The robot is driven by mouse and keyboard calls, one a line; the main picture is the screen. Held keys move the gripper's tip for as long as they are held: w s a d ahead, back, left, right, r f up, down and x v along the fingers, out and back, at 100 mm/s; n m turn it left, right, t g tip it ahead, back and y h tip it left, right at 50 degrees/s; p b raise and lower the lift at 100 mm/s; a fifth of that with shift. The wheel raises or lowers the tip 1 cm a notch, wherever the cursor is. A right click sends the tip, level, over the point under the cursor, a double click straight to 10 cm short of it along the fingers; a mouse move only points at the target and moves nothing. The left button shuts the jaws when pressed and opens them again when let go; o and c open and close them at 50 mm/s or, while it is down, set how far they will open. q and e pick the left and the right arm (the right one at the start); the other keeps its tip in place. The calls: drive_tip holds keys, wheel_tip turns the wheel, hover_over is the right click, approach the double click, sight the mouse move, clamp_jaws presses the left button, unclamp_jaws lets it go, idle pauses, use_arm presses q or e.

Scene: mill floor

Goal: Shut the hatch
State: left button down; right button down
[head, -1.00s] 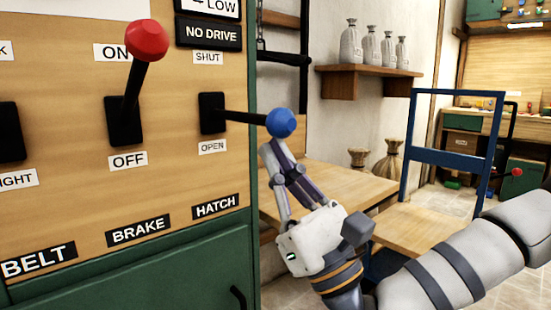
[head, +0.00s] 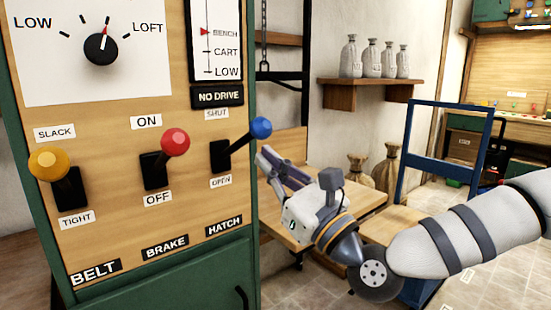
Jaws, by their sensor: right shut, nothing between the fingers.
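The hatch lever is a black stick with a blue ball knob (head: 261,127) at the right edge of the wooden control panel (head: 110,220). It slants up to the right from its black slot plate (head: 220,156), between the SHUT label (head: 216,114) above and the OPEN label (head: 221,181) below. The knob stands near the height of SHUT. My right gripper (head: 264,158) is shut and empty, just below the knob and to the right of the panel, apparently apart from it. My left gripper is out of view.
The brake lever with a red knob (head: 175,142) and the belt lever with a yellow knob (head: 49,164) stand left of the hatch lever. A dial (head: 101,49) sits above. Behind my right arm are a wooden bench (head: 355,205) and a blue frame (head: 405,150).

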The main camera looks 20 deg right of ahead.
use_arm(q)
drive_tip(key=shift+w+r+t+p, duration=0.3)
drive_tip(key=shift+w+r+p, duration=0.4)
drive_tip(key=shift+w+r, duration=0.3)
use_arm(e)
drive_tip(key=shift+w+r+g, duration=0.2)
drive_tip(key=shift+r+g, duration=0.3)
drive_tip(key=shift+r, duration=0.05)
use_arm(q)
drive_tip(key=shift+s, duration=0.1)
use_arm(e)
drive_tip(key=shift+f, duration=0.1)
